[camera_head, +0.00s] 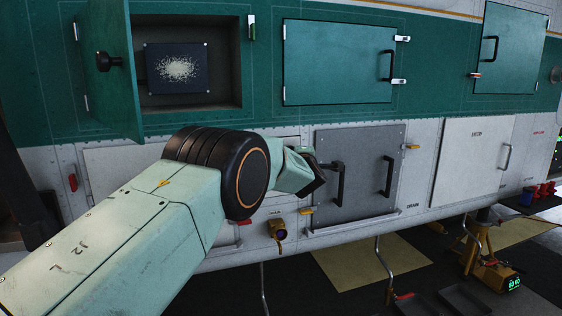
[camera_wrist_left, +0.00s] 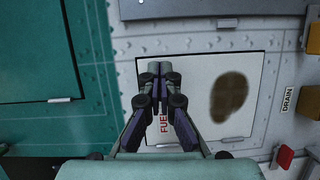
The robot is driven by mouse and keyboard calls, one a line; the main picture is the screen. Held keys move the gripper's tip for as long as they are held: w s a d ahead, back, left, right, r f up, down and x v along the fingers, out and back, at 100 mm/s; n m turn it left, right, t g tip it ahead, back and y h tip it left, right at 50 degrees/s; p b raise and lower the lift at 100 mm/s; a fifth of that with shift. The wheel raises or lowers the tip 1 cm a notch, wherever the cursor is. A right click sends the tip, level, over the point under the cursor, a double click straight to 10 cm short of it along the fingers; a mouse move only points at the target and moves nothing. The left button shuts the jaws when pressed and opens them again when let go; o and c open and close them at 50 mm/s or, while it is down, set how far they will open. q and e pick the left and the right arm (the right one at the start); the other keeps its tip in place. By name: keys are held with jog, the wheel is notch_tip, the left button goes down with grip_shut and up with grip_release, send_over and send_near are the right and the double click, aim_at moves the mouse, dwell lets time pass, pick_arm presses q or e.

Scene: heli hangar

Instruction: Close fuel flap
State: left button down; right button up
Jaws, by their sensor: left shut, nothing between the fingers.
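The fuel flap (camera_wrist_left: 195,70) is a white panel in the left wrist view, with red FUEL lettering and a brown stain. It looks nearly flat against the hull, with a dark line around its edge; I cannot tell whether a small gap remains. My left gripper (camera_wrist_left: 160,68) is shut and empty in front of the flap and hides part of the lettering. I cannot tell whether its fingertips touch the panel. In the head view my left arm crosses from the lower left and hides most of the flap, and my left gripper (camera_head: 312,175) is by the grey door. My right gripper is out of view.
A green compartment door (camera_head: 107,65) stands open at the upper left. A yellow stand (camera_head: 490,270) is at the lower right.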

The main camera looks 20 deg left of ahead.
pick_arm(q)
jog(key=v, duration=0.7)
jog(key=shift+a, duration=0.3)
jog(key=shift+s, duration=0.15)
jog(key=shift+r, duration=0.1)
